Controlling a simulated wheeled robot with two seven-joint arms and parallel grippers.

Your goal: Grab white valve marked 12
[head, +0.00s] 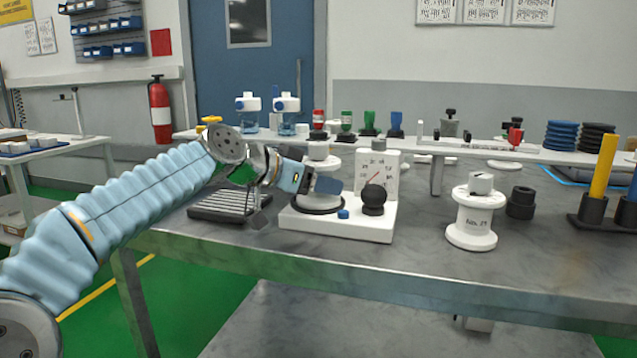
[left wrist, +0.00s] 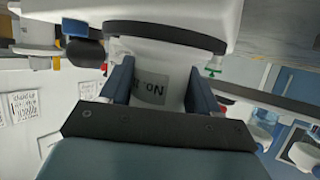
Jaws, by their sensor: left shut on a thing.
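The white valve (head: 319,150) stands upright on a white base plate (head: 365,231) with a dark ring around its foot. My left gripper (head: 328,186) reaches it from the left, and its blue fingers hide part of the valve's body. In the left wrist view the fingers (left wrist: 160,85) lie on both sides of the white valve body (left wrist: 152,91), shut on it. Its label reads upside down as "No. 1" followed by something cut off, so the full number is hidden. My right gripper is out of view.
A second white valve with a "No." label (head: 471,224) stands to the right, beside a black knob (head: 521,203). On the base plate are a black ball knob (head: 374,198) and a gauge panel (head: 386,170). A dark ribbed tray (head: 222,205) lies left. The front right tabletop is clear.

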